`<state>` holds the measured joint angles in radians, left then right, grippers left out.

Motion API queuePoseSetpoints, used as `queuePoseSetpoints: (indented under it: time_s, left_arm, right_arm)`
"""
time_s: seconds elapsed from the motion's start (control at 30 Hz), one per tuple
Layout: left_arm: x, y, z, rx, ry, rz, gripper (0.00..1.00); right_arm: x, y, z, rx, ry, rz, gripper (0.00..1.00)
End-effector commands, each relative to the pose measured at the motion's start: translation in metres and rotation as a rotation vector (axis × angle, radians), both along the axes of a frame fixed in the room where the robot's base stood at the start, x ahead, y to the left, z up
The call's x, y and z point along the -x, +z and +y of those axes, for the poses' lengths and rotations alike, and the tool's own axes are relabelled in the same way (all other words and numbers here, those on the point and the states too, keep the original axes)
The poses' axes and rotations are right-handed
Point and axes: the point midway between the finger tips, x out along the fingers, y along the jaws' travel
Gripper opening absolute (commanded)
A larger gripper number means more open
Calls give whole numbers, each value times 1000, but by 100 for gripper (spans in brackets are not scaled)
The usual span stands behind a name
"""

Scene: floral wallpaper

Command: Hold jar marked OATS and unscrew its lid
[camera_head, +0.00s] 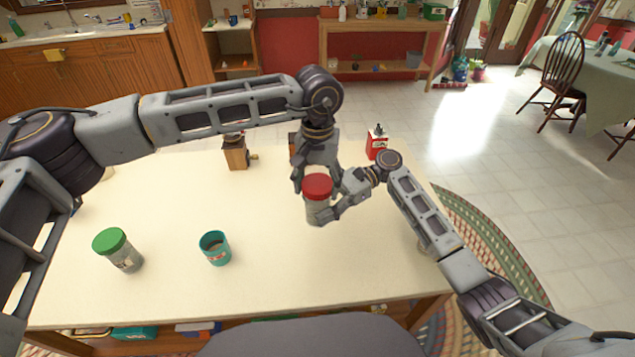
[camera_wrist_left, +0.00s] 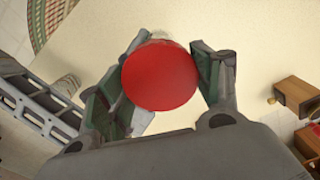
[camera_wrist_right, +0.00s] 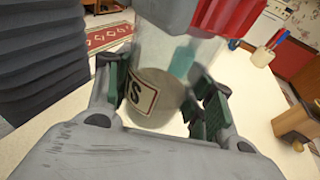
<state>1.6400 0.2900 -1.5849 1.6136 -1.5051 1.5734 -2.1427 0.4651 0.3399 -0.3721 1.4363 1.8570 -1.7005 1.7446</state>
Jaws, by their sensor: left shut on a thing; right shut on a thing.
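A clear jar (camera_head: 318,212) with a red lid (camera_head: 317,186) is near the middle of the table, with both my grippers at it. In the right wrist view part of its label (camera_wrist_right: 141,96) shows, ending in S; the rest is hidden. My left gripper (camera_head: 310,182) comes from above and is shut on the red lid, which also shows between its fingers in the left wrist view (camera_wrist_left: 160,76). My right gripper (camera_head: 333,203) is shut on the jar's glass body from the right side. I cannot tell whether the jar touches the table.
A green-lidded jar (camera_head: 122,254) and a teal cup (camera_head: 215,248) stand at the left front of the table (camera_head: 270,285). A wooden grinder (camera_head: 237,155) stands at the back, and a red tin (camera_head: 377,144) behind my right gripper. The table's front middle is clear.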

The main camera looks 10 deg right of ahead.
Motion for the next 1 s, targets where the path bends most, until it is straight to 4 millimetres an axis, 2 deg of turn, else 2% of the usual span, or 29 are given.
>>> queuePoseSetpoints:
  time_s: [1.0]
  left_arm:
    - [0,0,0,0,820,0,36]
  right_arm:
    - [0,1,0,-1,0,-1,0]
